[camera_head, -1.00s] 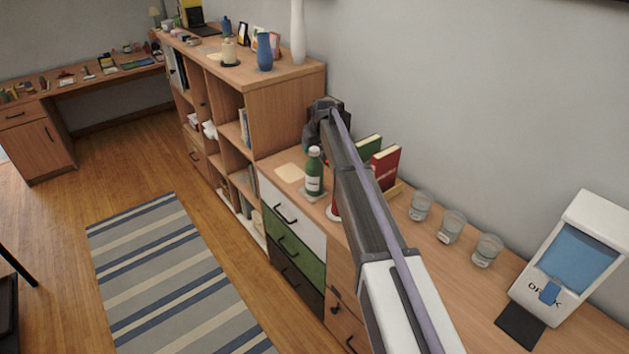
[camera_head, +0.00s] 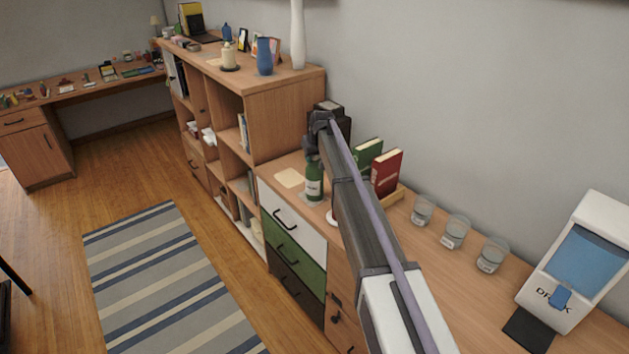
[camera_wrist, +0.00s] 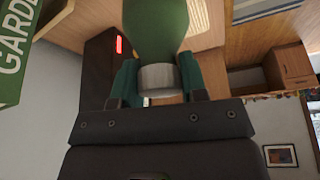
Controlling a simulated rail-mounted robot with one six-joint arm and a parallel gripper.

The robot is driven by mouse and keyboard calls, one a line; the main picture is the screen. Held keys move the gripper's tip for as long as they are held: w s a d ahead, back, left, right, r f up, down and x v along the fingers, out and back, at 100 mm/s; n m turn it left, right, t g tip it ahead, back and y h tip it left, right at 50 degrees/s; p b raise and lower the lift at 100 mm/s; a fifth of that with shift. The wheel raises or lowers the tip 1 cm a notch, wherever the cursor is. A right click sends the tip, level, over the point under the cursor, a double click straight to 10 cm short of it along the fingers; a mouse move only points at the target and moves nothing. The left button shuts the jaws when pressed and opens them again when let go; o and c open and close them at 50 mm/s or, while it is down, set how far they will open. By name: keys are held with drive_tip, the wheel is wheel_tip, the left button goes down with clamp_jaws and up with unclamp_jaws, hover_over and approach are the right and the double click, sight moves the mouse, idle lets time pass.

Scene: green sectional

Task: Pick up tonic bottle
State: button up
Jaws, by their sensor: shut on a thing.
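The tonic bottle (camera_head: 314,183) is green with a pale label and stands upright on the sideboard, on a small pale coaster. Its top is hidden behind my gripper (camera_head: 313,150) in the head view. In the wrist view, the green bottle (camera_wrist: 157,30) sits between my two teal-padded fingers, with its grey cap (camera_wrist: 159,78) toward the palm. My gripper (camera_wrist: 158,82) is shut on the bottle at its neck and cap.
Green and red books (camera_head: 387,172) stand in a wooden holder just right of the bottle. Several glasses (camera_head: 456,232) and a drink dispenser (camera_head: 572,262) are further right. A taller shelf unit (camera_head: 285,105) rises behind, left. A flat pale card (camera_head: 290,178) lies left of the bottle.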

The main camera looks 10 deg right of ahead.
clamp_jaws()
